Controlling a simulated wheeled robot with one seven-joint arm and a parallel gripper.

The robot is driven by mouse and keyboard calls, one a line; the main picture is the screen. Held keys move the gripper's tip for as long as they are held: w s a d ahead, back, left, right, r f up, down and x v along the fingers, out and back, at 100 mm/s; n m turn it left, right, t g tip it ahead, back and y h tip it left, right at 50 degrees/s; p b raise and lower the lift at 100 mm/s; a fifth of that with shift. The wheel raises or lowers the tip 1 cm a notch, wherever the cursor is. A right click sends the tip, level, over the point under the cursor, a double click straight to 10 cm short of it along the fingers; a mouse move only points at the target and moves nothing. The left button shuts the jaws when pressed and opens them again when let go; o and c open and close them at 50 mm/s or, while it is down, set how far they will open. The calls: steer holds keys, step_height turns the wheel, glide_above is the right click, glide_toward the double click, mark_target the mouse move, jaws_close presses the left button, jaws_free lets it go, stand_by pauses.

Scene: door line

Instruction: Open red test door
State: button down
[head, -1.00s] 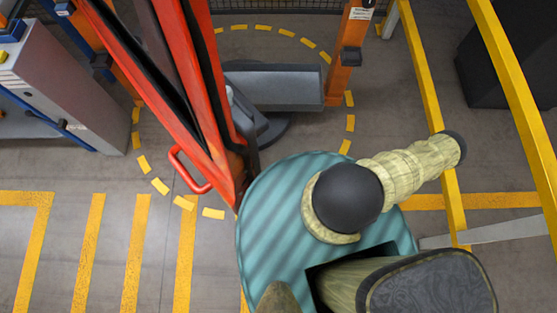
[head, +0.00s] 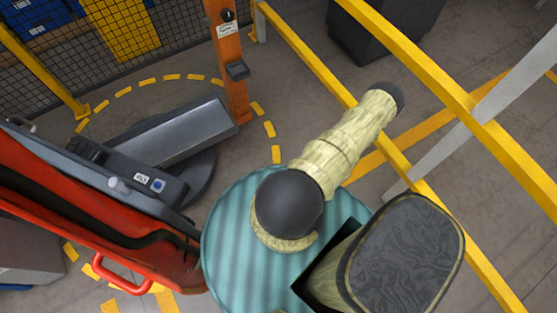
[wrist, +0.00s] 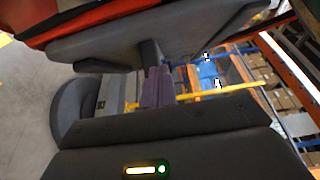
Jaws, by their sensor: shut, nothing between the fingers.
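The red door (head: 60,220) stands at the left of the head view, slanting from the left edge down to beside my teal body. Its red pull handle (head: 122,276) shows near the lower left. In the wrist view, a red and dark edge (wrist: 90,22) crosses the top, probably the door. My gripper (wrist: 156,88) shows there with its narrow fingers together and empty, apart from the handle. My gripper is not clear in the head view.
A grey console with a blue button (head: 158,186) and a long grey slab (head: 180,132) stand between door and post. Yellow rails (head: 450,85) run close along the right. A mesh fence (head: 110,40) is behind. Open floor lies inside the dashed yellow arc.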

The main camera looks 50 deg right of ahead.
steer(key=b+v, duration=0.1)
steer(key=v, duration=0.6)
steer(key=shift+s+d+b, duration=0.2)
steer(key=shift+d+b, duration=0.05)
steer(key=shift+b, duration=0.1)
steer(key=w+d+r+n+g+h, duration=0.2)
steer(key=w+r+n+g+h, duration=0.1)
steer(key=w+r+g+h, duration=0.25)
steer(key=w+d+r+n+g+h, duration=0.35)
steer(key=r+g, duration=0.25)
steer(key=g, duration=0.3)
steer(key=w+a+r+t+h, duration=0.5)
steer(key=w+a+r, duration=0.5)
steer(key=a+r, duration=0.2)
step_height(320, 180, up, 3)
steer(key=shift+w+a+f+n+t+h, duration=0.2)
steer(key=shift+w+a+n+t+h, duration=0.15)
steer(key=shift+t, duration=0.4)
